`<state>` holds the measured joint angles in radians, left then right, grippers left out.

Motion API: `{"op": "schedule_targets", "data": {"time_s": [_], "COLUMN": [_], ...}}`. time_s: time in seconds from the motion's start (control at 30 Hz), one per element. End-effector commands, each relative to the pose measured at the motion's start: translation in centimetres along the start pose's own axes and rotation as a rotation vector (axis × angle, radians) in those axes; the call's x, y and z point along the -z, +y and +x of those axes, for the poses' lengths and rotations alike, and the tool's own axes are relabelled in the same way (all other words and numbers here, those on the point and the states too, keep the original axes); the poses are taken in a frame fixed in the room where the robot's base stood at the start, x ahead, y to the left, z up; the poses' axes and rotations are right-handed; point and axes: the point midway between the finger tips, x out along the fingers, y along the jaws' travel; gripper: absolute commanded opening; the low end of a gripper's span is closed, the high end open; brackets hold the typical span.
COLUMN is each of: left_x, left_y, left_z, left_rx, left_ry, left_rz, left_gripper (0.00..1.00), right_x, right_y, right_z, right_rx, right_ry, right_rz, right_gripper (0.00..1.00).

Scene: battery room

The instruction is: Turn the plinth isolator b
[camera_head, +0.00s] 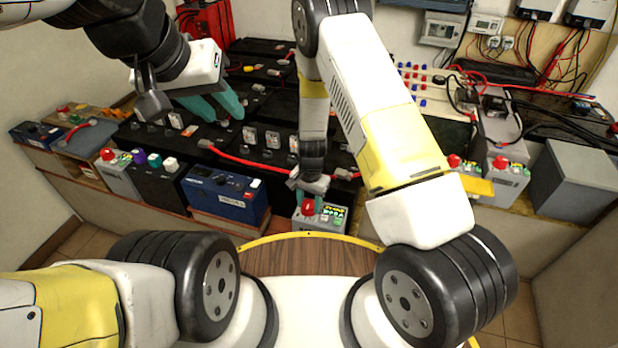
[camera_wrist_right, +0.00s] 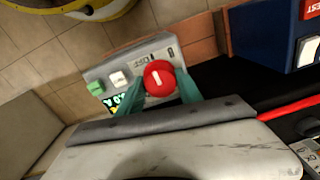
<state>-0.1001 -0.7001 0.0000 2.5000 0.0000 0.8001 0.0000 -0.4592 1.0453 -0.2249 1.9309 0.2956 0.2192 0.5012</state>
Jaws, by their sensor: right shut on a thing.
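A grey isolator box (camera_head: 325,224) with a round red knob (camera_head: 308,207) stands at the front middle of the bench in the head view. In the right wrist view, the red knob (camera_wrist_right: 159,78) shows a white bar mark, and the grey box (camera_wrist_right: 125,62) carries green and white buttons and a small lit display. No label marks it as b. My right gripper (camera_wrist_right: 160,92) is shut on the red knob, with teal fingers on both sides of it. My left gripper (camera_head: 212,104) is open and empty above the black batteries, far from this knob.
Other grey boxes with red knobs stand at the left (camera_head: 118,178) and right (camera_head: 505,180). A blue battery (camera_head: 222,194) is left of the held knob. Black batteries and red cables (camera_head: 250,162) lie behind. A yellow-rimmed wooden surface (camera_head: 300,258) lies in front.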

Motion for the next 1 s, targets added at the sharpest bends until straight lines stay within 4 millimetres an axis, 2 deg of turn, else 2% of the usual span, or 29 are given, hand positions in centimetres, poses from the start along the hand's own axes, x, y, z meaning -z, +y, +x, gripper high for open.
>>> {"op": "schedule_targets", "data": {"time_s": [0.27, 1.0], "left_x": [0.0, 0.0], "left_y": [0.0, 0.0], "left_z": [0.0, 0.0], "left_rx": [0.0, 0.0], "left_ry": [0.0, 0.0], "left_rz": [0.0, 0.0], "left_gripper": [0.36, 0.36], "right_x": [0.04, 0.06], "right_y": [-0.03, -0.06], "right_z": [-0.03, -0.03], "right_rx": [0.001, 0.001], "right_ry": [-0.006, -0.026], "right_rz": [-0.192, -0.896], "right_gripper": [0.02, 0.02]}}
